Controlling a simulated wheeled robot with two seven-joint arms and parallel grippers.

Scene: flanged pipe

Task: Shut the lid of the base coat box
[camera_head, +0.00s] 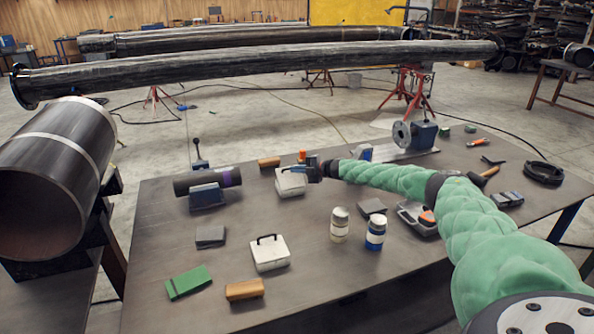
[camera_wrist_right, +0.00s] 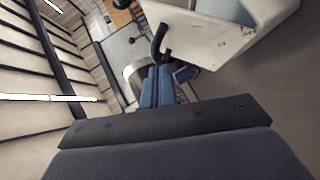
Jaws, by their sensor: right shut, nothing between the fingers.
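One white box (camera_head: 290,186) stands at the back middle of the table, just at my right gripper. The other white box (camera_head: 270,256) stands nearer the front, its lid down and a black handle on top. No readable label shows which is the base coat box. My right gripper (camera_head: 307,171) is shut and empty over the right side of the back box, hiding part of it. In the right wrist view its blue fingers (camera_wrist_right: 157,86) are together below a black handle (camera_wrist_right: 158,42) on a white panel (camera_wrist_right: 225,30). Whether they touch, and the back lid's angle, I cannot tell.
Two jars, one white-capped (camera_head: 339,224) and one with a blue band (camera_head: 376,232), stand right of the front box. A dark cylinder (camera_head: 208,180) rests on a blue block at left. A brown block (camera_head: 269,162) lies behind the back box. Bare tabletop shows at front centre.

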